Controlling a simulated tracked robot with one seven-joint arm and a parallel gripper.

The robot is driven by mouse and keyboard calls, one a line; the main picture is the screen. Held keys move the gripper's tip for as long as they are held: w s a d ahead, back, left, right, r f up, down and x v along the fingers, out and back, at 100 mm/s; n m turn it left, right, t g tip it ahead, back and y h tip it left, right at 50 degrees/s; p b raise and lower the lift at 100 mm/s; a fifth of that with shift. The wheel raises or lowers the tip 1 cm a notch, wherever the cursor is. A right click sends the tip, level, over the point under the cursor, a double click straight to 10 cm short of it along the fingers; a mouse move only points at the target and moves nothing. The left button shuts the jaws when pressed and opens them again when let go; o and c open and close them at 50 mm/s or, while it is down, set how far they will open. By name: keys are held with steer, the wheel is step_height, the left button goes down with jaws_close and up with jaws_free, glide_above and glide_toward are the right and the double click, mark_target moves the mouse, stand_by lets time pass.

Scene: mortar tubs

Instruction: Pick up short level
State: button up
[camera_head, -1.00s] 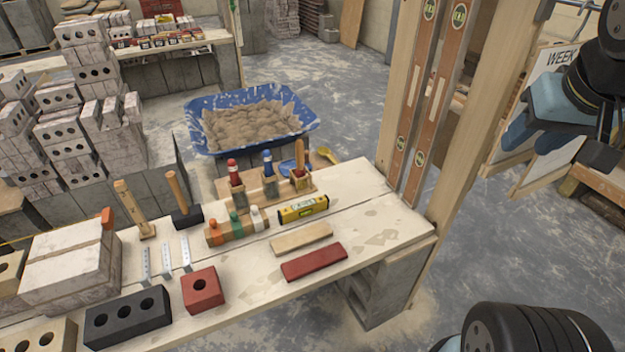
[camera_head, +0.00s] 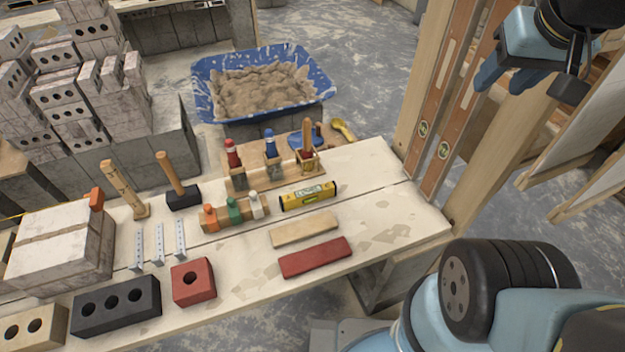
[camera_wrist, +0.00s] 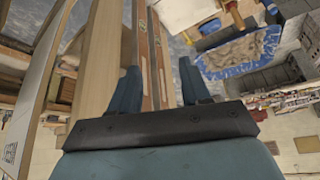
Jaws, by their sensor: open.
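The short level (camera_head: 308,196) is a small yellow level with dark ends. It lies on the plank bench (camera_head: 385,190), behind a pale wood strip (camera_head: 304,230) and to the right of a block with orange, green and white pegs (camera_head: 235,215). My gripper (camera_head: 510,82) is high at the upper right of the head view, well apart from the short level. In the wrist view its two blue fingers (camera_wrist: 158,88) are spread with nothing between them. The short level cannot be made out in the wrist view.
Two long levels (camera_head: 445,120) lean on a wooden post right of the bench. A rack of colored-handled tools (camera_head: 270,170) stands behind the short level. A red strip (camera_head: 315,257) lies in front. A blue mortar tub (camera_head: 262,85) is behind the bench. Bricks fill the left.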

steer(key=shift+o, duration=0.8)
steer(key=shift+w, duration=0.1)
steer(key=shift+o, duration=0.2)
steer(key=shift+w+a+f, duration=0.2)
steer(key=shift+w, duration=0.05)
steer(key=w+a+f+m+g+y, duration=0.35)
steer(key=w+a+f, duration=0.25)
steer(key=w+f, duration=0.25)
steer(key=w+a+f+m+g+y, duration=0.2)
steer(key=w+a+f+g, duration=0.3)
steer(key=w+a+f, duration=0.3)
steer(key=w+a+f+m+g+y, duration=0.2)
steer(key=a+f+m+y, duration=0.1)
steer(key=f, duration=1.1)
steer(key=m+y, duration=0.3)
steer(key=m, duration=0.1)
glide_toward(310, 190)
steer(key=shift+g+h, duration=0.25)
steer(key=shift+a+f, duration=0.15)
steer(key=shift+f, duration=0.2)
steer(key=shift+s+a+f, duration=0.3)
steer(key=shift+a+f, duration=0.05)
steer(key=shift+a, duration=0.1)
steer(key=shift+m, duration=0.25)
steer(key=shift+a+r+x, duration=0.15)
steer(key=shift+x, duration=1.45)
steer(key=shift+a+r+x, duration=0.15)
steer(key=shift+x, duration=1.4)
